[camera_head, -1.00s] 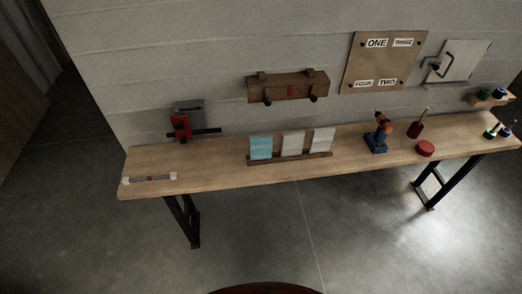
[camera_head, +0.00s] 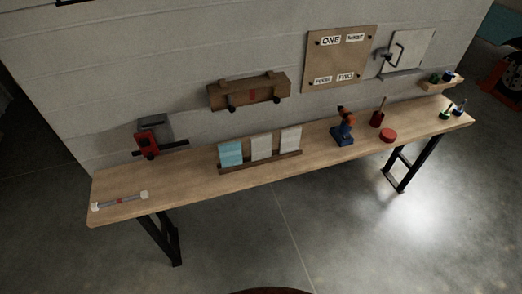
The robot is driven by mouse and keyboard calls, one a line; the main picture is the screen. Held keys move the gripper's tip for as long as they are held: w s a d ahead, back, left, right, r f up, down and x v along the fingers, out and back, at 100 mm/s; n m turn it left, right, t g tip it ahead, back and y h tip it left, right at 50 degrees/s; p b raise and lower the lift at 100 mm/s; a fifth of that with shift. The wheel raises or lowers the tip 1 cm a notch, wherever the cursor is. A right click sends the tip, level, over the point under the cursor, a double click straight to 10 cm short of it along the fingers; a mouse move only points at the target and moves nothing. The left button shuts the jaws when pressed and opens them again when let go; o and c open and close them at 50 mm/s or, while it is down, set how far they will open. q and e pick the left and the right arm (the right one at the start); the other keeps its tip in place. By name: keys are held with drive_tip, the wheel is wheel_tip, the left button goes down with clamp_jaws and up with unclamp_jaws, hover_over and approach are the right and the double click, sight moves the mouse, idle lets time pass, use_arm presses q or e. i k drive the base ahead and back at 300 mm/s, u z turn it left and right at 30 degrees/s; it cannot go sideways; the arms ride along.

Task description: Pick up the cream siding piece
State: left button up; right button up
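Three upright panels stand side by side in a wooden rack (camera_head: 262,162) near the middle of the workbench. The left panel (camera_head: 230,153) is light blue. The middle panel (camera_head: 261,147) and the right panel (camera_head: 290,140) are both pale, off-white to cream. At this size I cannot tell firmly which of these two is the cream siding piece. Neither of my grippers shows in the head view.
The wooden workbench (camera_head: 190,184) stands against a pale wall. Grey floor in front is clear.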

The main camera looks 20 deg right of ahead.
sight(289, 138)
drive_tip(key=u, duration=0.55)
drive_tip(key=i, duration=1.25)
drive_tip(key=z, duration=0.35)
